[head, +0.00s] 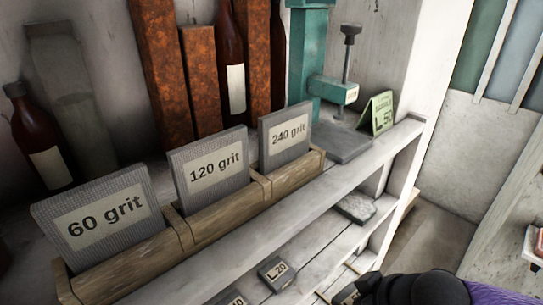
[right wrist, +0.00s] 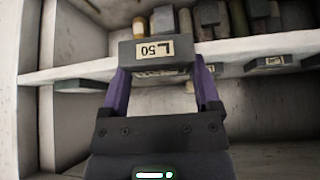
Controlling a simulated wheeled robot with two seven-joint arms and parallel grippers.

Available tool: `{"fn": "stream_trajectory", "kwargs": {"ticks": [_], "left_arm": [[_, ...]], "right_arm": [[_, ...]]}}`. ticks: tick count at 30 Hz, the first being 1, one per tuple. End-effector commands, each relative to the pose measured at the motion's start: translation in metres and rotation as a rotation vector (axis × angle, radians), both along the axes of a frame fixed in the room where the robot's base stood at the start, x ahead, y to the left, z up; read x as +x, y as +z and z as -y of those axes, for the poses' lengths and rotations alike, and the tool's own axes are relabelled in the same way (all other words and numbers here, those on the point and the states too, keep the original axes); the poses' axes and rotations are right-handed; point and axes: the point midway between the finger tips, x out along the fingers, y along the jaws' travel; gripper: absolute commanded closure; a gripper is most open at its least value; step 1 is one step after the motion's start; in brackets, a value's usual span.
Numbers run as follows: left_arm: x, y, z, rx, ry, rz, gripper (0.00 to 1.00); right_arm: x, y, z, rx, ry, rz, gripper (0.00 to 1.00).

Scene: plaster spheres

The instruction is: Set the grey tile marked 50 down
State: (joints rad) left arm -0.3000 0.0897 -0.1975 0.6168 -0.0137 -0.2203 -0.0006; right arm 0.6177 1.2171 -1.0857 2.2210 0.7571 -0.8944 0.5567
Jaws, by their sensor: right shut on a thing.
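The grey tile marked 50 (right wrist: 156,51) is in the right wrist view, its pale label reading L 50 upside down. My right gripper (right wrist: 160,68) has its purple fingers on either side of the tile and is shut on it. The tile appears in front of the white shelving; I cannot tell whether it touches a shelf. In the head view, part of my right arm shows at the bottom right, and the held tile cannot be made out. My left gripper is not in view.
A green card reading L 50 (head: 382,112) stands beside a teal press (head: 330,90). A wooden rack (head: 120,262) holds several grit sheets. On the lower shelf lie a tile marked L.20 (head: 277,272) and a tile partly cut off. A grey block (head: 355,207) lies farther right.

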Motion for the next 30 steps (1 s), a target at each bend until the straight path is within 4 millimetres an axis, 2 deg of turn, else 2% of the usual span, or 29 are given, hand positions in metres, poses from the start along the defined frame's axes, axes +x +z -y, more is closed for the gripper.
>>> {"fn": "stream_trajectory", "kwargs": {"ticks": [1,4,9,15,30], "left_arm": [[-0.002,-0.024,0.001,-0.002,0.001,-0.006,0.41],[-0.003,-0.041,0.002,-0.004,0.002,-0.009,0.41],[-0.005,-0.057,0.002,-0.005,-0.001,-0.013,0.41],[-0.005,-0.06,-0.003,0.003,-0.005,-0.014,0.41],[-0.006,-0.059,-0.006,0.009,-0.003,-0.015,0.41]], "right_arm": [[0.002,-0.011,-0.015,0.009,-0.051,0.004,0.9],[0.006,0.001,-0.028,0.01,-0.208,0.006,0.9],[0.008,0.021,-0.033,0.011,-0.431,0.004,0.9],[0.007,0.03,-0.031,0.006,-0.537,-0.002,0.9],[0.007,0.031,-0.03,0.001,-0.538,-0.004,0.9]]}}
